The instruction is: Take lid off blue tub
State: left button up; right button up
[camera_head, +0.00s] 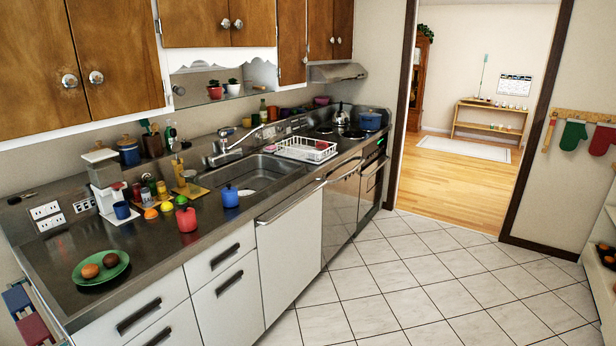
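A small blue tub (231,199) stands upright on the steel counter in front of the sink. A blue lid with a small knob (230,187) appears to sit on top of it. Other blue vessels are in view: a canister with a wooden lid (129,155) against the wall, a blue cup (122,210), and a blue pot (370,122) on the hob. Neither of my grippers is in view.
A red tub (187,219) stands left of the blue tub. Fruit and bottles crowd the counter behind it. A green plate with fruit (101,268) lies at the near left. The sink (247,174) lies behind the tub. The tiled floor (400,270) is clear.

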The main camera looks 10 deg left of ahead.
aim_at(228, 190)
jog(key=i+l+u, duration=0.1)
jog(key=i+u, duration=0.2)
jog(key=i, duration=0.25)
jog(key=i+l+u, duration=0.2)
jog(key=i+u, duration=0.15)
jog(key=i, duration=0.15)
jog(key=i+l+u, duration=0.3)
jog(key=i, duration=0.2)
